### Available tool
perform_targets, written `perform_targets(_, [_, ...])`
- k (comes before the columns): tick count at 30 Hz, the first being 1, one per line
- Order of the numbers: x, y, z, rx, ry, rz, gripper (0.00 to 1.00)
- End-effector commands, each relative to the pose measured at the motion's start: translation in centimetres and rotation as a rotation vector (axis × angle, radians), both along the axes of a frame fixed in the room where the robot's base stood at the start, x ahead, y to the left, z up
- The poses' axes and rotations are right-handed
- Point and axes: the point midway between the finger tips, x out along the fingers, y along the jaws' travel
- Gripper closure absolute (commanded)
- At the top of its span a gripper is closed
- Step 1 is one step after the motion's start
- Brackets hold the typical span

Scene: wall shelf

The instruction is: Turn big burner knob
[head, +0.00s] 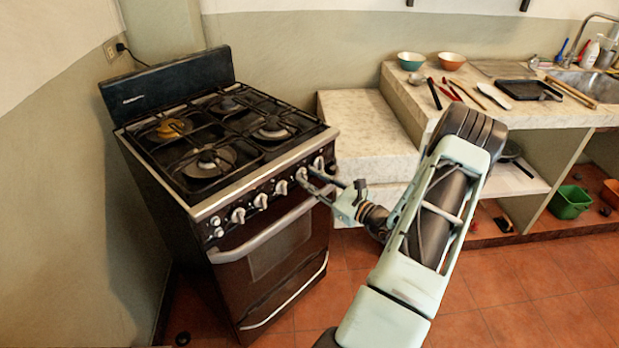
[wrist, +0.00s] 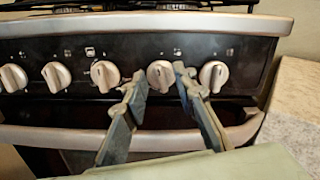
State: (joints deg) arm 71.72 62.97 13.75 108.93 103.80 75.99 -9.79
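The stove (head: 262,258) stands at the left in the head view, with a row of pale knobs along its front panel. In the wrist view my gripper (wrist: 159,73) is open, its two fingertips on either side of one knob (wrist: 160,76), the second from the right. A small gap shows between that knob and each finger; contact is not visible. Another knob (wrist: 213,75) sits just right of the right finger, and a third (wrist: 105,75) left of the left finger. In the head view my gripper (head: 304,177) reaches the panel's right part. Which knob serves the big burner cannot be told.
The oven handle (head: 262,238) runs below the knobs, under my fingers. A stone counter (head: 362,140) stands close to the stove's right side. Bowls and utensils lie on the counter (head: 425,98) farther right. The tiled floor (head: 540,290) at right is mostly clear.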

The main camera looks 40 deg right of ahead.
Motion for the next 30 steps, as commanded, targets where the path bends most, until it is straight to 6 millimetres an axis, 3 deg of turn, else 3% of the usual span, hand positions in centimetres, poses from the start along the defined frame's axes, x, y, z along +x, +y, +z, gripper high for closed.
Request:
perform_targets(4, [1.09,0.2,0.01,0.0,0.0,0.001,0.75])
perform_targets(13, [1.27,0.2,0.02,0.0,0.0,0.0,0.75])
perform_targets(20, [1.25,0.21,0.02,0.0,0.0,0.0,1.0])
perform_targets(30, [1.24,0.22,-0.04,-0.009,-0.001,0.0,1.0])
